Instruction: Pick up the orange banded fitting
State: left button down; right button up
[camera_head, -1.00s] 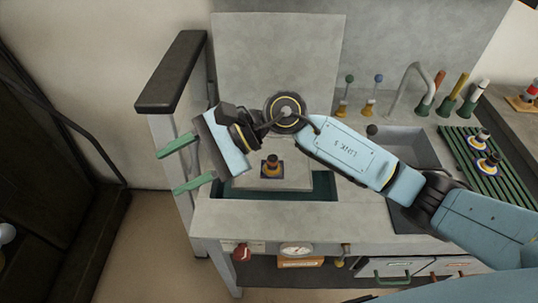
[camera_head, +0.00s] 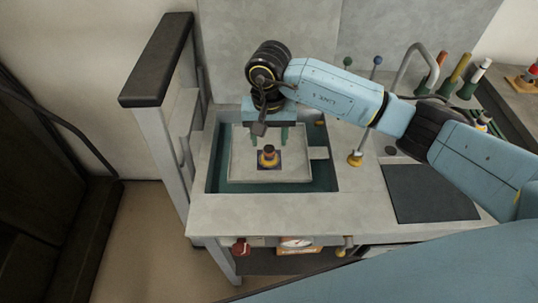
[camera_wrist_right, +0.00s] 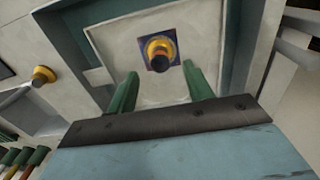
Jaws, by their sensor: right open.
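The orange banded fitting (camera_head: 268,158), with a dark top and a yellow-orange lower part, stands upright on a dark blue square on a pale raised plate (camera_head: 240,172). It also shows in the right wrist view (camera_wrist_right: 159,52). My right gripper (camera_head: 268,138) points down just above and behind the fitting in the head view. In the right wrist view its green fingers (camera_wrist_right: 160,74) are apart, with nothing between the tips; the fitting lies just beyond them. My left gripper is not in view.
The plate sits in a recessed dark green tray (camera_head: 215,178) in the grey bench. A black-topped post (camera_head: 157,60) stands at the left. A blue-knobbed lever with a yellow base (camera_head: 355,159) and a dark grey panel (camera_head: 430,192) are to the right.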

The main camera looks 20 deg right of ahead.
aim_at(269, 148)
jog(key=shift+f, duration=3)
grip_shut()
